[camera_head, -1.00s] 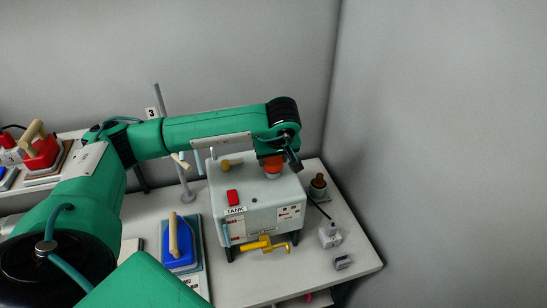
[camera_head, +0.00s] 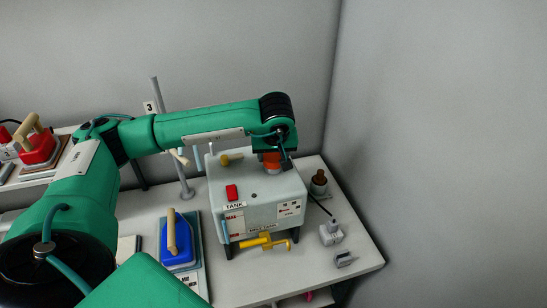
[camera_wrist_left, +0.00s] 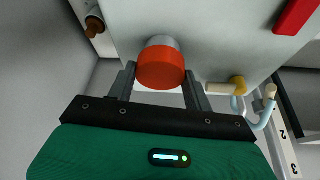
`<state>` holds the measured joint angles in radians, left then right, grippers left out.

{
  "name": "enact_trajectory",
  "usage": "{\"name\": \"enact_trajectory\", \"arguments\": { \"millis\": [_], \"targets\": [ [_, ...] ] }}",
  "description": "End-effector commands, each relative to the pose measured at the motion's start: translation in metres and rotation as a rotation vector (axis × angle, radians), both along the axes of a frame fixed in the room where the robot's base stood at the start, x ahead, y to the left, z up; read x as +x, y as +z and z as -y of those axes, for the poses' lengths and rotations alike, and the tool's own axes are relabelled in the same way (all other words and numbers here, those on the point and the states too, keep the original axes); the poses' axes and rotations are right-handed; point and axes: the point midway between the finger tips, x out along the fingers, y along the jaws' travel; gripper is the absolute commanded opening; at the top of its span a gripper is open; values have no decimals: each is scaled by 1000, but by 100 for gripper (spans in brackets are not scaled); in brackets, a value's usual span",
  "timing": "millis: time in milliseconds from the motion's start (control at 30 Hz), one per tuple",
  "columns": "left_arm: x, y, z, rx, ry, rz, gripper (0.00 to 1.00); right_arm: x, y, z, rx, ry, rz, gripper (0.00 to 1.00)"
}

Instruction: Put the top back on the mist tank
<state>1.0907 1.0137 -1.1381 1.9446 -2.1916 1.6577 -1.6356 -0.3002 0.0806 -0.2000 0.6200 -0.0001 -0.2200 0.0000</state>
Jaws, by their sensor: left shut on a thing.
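The mist tank (camera_head: 248,212) is a pale box labelled TANK on the table, with a red block (camera_head: 231,192) on its top. The orange-red top (camera_head: 272,161) is at the tank's far right corner; it also shows in the left wrist view (camera_wrist_left: 161,68), above a grey neck (camera_wrist_left: 163,41). My left gripper (camera_head: 275,157) is shut on the top, one finger at each side. In the left wrist view the top looks in line with the neck; I cannot tell whether it is fully seated. My right gripper is not in view.
A yellow valve (camera_head: 264,242) sticks out at the tank's front. A brown-topped bottle (camera_head: 319,183) and a small grey container (camera_head: 330,234) stand to the right.

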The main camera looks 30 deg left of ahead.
Motion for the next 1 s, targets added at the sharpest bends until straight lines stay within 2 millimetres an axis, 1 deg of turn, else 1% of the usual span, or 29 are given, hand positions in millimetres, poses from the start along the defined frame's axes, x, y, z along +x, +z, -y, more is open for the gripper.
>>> {"name": "enact_trajectory", "arguments": {
  "millis": [33,100,400,833,1000],
  "targets": [
    [0,-2,-1,1,-26,2,29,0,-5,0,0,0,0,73],
    [0,-2,-1,0,-71,3,29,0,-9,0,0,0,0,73],
    [-1,-1,-2,1,-244,3,29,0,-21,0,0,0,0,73],
    [-1,0,-2,0,-279,2,29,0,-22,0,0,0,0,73],
    [-1,-2,-3,1,-385,4,29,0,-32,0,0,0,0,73]
  ]
}}
